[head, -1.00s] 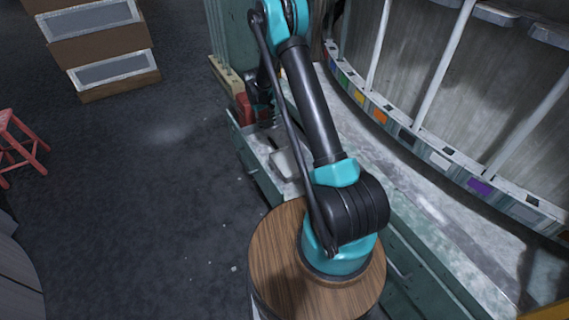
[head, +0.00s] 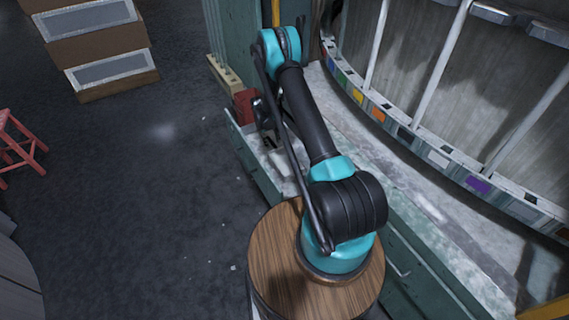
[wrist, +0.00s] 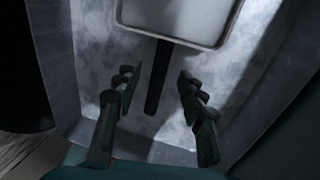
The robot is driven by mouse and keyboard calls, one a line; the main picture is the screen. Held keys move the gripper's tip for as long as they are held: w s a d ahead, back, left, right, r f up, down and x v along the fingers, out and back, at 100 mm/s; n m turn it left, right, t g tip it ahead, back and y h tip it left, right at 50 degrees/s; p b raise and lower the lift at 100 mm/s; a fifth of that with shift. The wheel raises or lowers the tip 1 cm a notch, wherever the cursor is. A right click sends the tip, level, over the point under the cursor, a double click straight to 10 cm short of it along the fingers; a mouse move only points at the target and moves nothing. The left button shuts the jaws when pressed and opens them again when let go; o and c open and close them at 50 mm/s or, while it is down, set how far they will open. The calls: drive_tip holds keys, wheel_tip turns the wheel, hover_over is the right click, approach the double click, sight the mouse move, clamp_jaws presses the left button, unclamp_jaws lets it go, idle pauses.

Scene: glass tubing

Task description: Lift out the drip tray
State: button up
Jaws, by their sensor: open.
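The drip tray looks like a shallow pale tray (wrist: 185,18) with a lighter rim and a dark straight handle (wrist: 157,80), at the top of the wrist view. Its far part is cut off by the frame edge. My gripper (wrist: 158,82) is open, with one finger on each side of the handle and gaps on both sides. I cannot tell how far above the handle the fingertips are. In the head view, my arm partly hides the gripper and a pale patch (head: 281,160) that may be the tray.
The tray lies within a mottled grey recess (wrist: 92,45) with walls on both sides. In the head view, a red object (head: 244,106) stands close to the left of my arm. A curved rack with coloured labels (head: 437,158) runs along the right. The floor at left is mostly clear.

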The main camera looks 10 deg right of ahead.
sight(273, 144)
drive_tip(key=shift+w+d+f, duration=0.1)
drive_tip(key=shift+d+f, duration=0.1)
drive_tip(key=shift+f, duration=0.6)
drive_tip(key=shift+d+f, duration=0.2)
drive_tip(key=shift+f, duration=0.6)
clamp_jaws()
